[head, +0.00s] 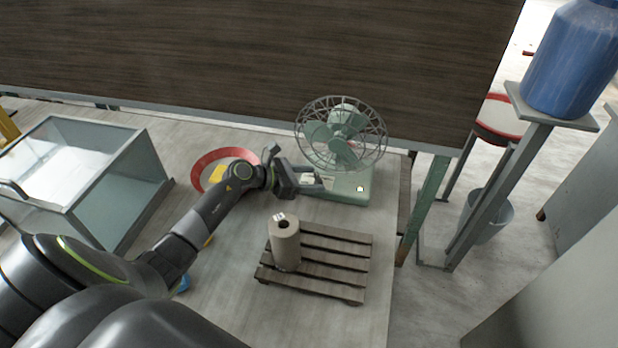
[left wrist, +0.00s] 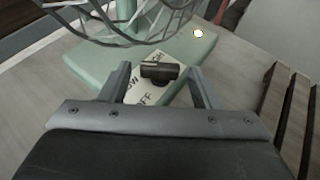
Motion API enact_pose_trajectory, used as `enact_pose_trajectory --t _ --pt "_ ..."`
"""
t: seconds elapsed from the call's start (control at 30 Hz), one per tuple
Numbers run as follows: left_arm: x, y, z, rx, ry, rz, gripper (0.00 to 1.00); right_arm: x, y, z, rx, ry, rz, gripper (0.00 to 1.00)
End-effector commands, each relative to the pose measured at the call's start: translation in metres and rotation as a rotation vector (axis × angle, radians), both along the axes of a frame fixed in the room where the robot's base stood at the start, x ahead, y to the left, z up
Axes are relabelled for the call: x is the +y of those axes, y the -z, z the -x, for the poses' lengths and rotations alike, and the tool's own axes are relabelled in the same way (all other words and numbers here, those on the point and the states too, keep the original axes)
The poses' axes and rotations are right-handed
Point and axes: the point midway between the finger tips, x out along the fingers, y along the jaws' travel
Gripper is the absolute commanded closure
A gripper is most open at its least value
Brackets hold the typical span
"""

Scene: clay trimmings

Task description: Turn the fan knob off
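The pale green desk fan (head: 345,118) stands near the table's back right edge. In the left wrist view, its base (left wrist: 185,47) carries a black knob (left wrist: 160,72) on a white label (left wrist: 148,91) reading HIGH, LOW and OFF. The knob's bar lies roughly crosswise in that view; I cannot tell which mark it points to. A small lamp (left wrist: 197,33) glows on the base. My left gripper (head: 318,186) is at the front of the base. It is open, with one finger on each side of the knob and gaps between. My right gripper is not in view.
A wooden pallet (head: 345,262) with a grey cylinder (head: 286,245) stands in front of the fan. A red-rimmed round dish (head: 203,160) lies behind my left forearm. A glass-sided case (head: 118,190) is at left. The table's right edge is close to the fan.

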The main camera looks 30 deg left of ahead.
Motion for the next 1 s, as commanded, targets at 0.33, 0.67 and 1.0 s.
enact_pose_trajectory --t 0.33,0.67,1.0 --pt "0.000 0.000 0.000 0.000 0.000 0.000 0.83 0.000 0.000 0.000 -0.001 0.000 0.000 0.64" --pt "-0.001 -0.003 0.002 0.003 -0.067 0.001 0.83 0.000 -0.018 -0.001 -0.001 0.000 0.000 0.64" --pt "-0.007 -0.007 0.006 0.004 -0.269 0.004 0.83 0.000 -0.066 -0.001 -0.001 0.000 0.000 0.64"
